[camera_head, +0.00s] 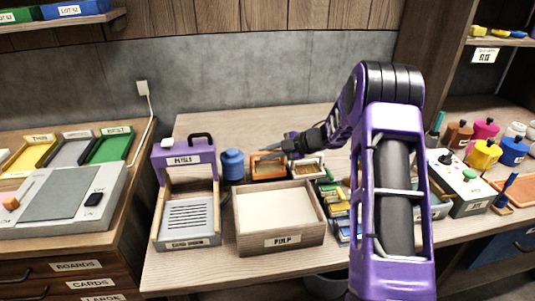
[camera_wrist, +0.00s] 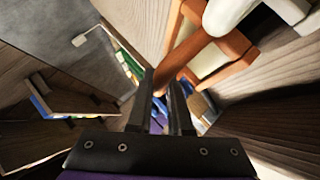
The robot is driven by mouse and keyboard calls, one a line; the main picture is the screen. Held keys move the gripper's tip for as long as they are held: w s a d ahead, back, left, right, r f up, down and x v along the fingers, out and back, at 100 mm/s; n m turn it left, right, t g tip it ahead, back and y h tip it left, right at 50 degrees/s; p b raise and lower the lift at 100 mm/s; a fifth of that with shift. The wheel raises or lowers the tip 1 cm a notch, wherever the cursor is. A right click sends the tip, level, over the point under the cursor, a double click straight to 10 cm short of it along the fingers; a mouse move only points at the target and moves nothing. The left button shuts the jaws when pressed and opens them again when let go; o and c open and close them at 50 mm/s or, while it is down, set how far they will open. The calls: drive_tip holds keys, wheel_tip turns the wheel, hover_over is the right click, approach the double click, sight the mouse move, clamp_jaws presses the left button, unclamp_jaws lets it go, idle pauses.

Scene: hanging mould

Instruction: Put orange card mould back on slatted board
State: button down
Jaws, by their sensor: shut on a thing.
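The orange card mould shows in the wrist view as an orange frame bar (camera_wrist: 186,57) with crossing orange pieces and a pale panel beside it. My gripper (camera_wrist: 163,88) is shut on the orange bar, which runs up and away from the fingertips. In the head view my gripper (camera_head: 284,146) is low over the back of the table, just above an orange-edged piece (camera_head: 268,165); I cannot tell whether this is the mould. The slatted board (camera_head: 187,214) is grey with dark slots and lies in a wooden tray at the left, in front of a purple stand.
A wooden pulp box (camera_head: 280,240) stands right of the slatted board. The purple stand (camera_head: 183,158) and a blue jar (camera_head: 232,164) are behind. A small tray (camera_head: 309,167) is beside my gripper, with several coloured blocks (camera_head: 338,207) nearer. Bare table shows in front.

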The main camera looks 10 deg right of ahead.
drive_tip(key=shift+f, duration=0.7)
drive_tip(key=shift+f, duration=0.5)
drive_tip(key=c, duration=0.8)
unclamp_jaws()
drive_tip(key=shift+o, duration=0.2)
drive_tip(key=shift+d+r, duration=0.1)
